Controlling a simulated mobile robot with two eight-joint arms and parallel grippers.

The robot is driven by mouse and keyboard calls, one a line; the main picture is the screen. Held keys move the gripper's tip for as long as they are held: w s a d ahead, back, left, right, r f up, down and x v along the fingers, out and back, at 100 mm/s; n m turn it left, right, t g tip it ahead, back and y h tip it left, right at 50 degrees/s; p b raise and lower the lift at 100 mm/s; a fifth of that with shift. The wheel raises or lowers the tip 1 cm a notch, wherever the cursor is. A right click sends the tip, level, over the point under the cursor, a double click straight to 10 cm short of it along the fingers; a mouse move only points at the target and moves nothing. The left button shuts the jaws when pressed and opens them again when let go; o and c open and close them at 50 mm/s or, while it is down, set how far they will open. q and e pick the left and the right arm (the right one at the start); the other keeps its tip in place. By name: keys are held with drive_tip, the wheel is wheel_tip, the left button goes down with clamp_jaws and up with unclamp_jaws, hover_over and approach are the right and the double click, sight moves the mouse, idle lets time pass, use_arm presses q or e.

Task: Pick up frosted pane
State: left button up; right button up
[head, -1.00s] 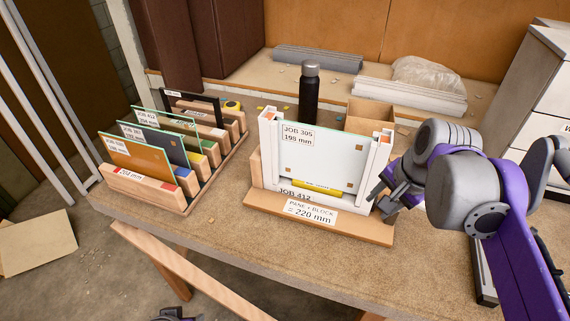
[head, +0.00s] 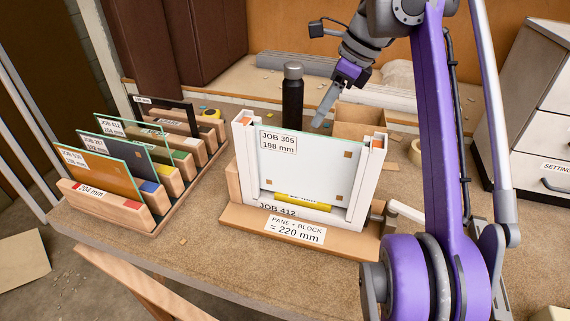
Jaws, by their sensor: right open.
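The frosted pane (head: 305,168), pale and translucent with a label "JOB 305 198 mm", stands upright in the white press frame (head: 245,165) between its two side posts. A yellow block (head: 303,200) shows under its lower edge. My right gripper (head: 322,116) is open, pointing down above and behind the pane's top edge, and looks apart from it. Only one finger shows clearly. My left gripper is out of view.
A wooden rack (head: 165,218) at left holds several upright panes, including an amber one (head: 105,170). A dark bottle (head: 292,100) stands close behind the frame. A cardboard box (head: 365,122) and tape roll (head: 416,152) are to its right.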

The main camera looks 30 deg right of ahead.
wheel_tip(320, 180, down, 4)
drive_tip(key=a+b, duration=0.1)
drive_tip(key=b, duration=0.3)
hover_over(305, 168)
drive_tip(key=w, duration=0.1)
wheel_tip(305, 168, down, 5)
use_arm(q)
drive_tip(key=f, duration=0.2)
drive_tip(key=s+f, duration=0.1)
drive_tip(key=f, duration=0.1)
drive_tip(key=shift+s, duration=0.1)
use_arm(e)
drive_tip(key=shift+a+f, duration=0.15)
drive_tip(key=shift+a, duration=0.1)
drive_tip(key=shift+f, duration=0.25)
clamp_jaws()
idle(1.0)
